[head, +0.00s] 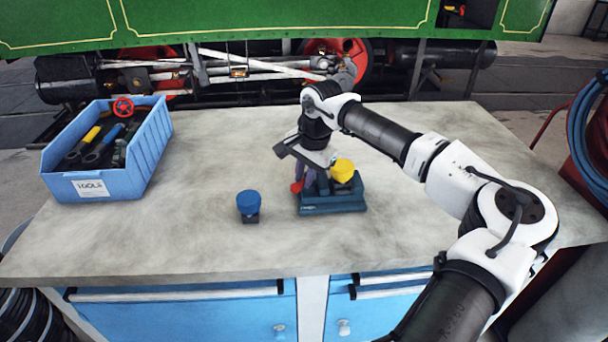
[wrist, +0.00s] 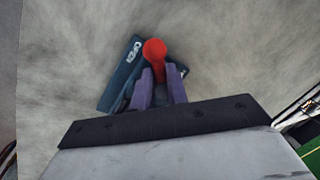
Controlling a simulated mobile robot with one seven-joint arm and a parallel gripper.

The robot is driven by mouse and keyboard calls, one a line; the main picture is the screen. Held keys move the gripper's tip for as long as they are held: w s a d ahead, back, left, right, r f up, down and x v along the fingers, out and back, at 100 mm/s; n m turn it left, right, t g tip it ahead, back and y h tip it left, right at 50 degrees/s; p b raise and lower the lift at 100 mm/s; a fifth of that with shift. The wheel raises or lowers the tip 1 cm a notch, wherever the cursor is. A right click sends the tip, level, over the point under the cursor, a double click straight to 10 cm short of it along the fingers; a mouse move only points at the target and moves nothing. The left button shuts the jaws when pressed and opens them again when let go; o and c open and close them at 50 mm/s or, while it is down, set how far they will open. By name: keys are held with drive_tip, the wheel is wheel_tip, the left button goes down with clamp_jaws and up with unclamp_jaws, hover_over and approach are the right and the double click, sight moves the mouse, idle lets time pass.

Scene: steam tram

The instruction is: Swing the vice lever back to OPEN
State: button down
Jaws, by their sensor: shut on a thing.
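The vice (head: 333,207) is a dark teal block on the workbench, right of centre in the head view. It also shows in the wrist view (wrist: 122,78), with part of a white label, likely "OPEN", near the lever's knob. The lever has a red end (head: 297,187), seen as a round red knob in the wrist view (wrist: 154,50). My gripper (wrist: 160,85) has its two purple fingers closed around the lever just below the knob. A yellow-topped part (head: 343,170) sits at the vice, and I cannot see how it is held. My gripper hides part of the vice.
A blue-topped piece (head: 249,205) stands on the bench left of the vice. A blue tool box (head: 108,185) with tools stands at the far left. The bench (head: 190,235) is clear between them. A green steam tram (head: 250,22) stands behind.

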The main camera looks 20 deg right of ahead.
idle(0.3)
drive_tip(key=c, duration=1.4)
unclamp_jaws()
drive_tip(key=r, duration=0.4)
drive_tip(key=s+d+r+b, duration=0.1)
drive_tip(key=r, duration=0.4)
drive_tip(key=s+r+b, duration=0.1)
drive_tip(key=r, duration=0.3)
drive_tip(key=shift+s+d+r, duration=0.15)
drive_tip(key=shift+d+r, duration=0.05)
drive_tip(key=shift+r, duration=0.1)
